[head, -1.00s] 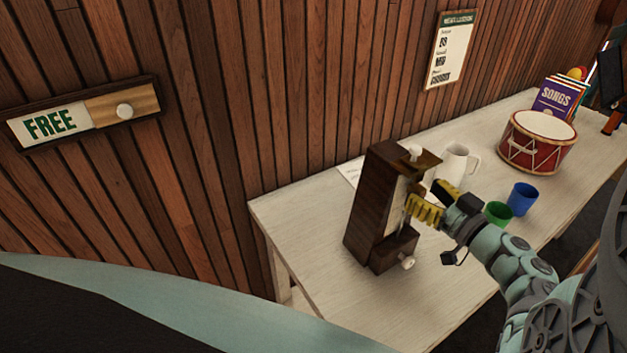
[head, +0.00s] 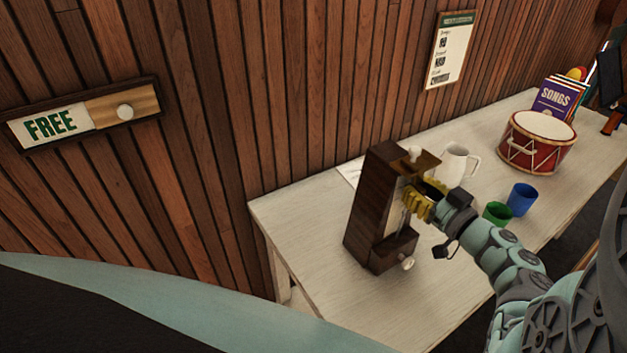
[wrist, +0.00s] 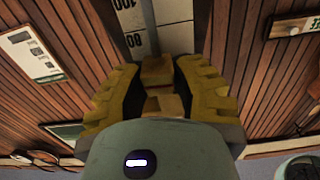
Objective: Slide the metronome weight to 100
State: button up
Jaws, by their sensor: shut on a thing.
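The dark wooden metronome (head: 372,205) stands upright on the pale table, its scale side facing my arm. My gripper (head: 415,200) is at its front, against the rod. In the wrist view, my gripper (wrist: 159,78) is shut on a small brown block, the weight (wrist: 157,72), held between the two yellow fingers. The pale scale (wrist: 174,30) shows 100 near the top edge of that view and 80 nearer the fingers. The metal rod (wrist: 143,22) runs along the scale. The weight's exact mark is hidden by my fingers, which also hide the weight in the head view.
A white jug (head: 453,165), a green cup (head: 497,212) and a blue cup (head: 522,199) stand close behind my arm. A red drum (head: 537,143) is farther right. A sliding FREE sign (head: 85,115) hangs on the wall.

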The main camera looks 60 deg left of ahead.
aim_at(406, 209)
grip_shut()
jog(key=shift+f, duration=0.15)
jog(key=f+b, duration=0.3)
jog(key=f, duration=0.3)
jog(key=shift+s+f, duration=0.2)
jog(key=shift+r, duration=0.1)
jog(key=o, duration=0.8)
grip_release()
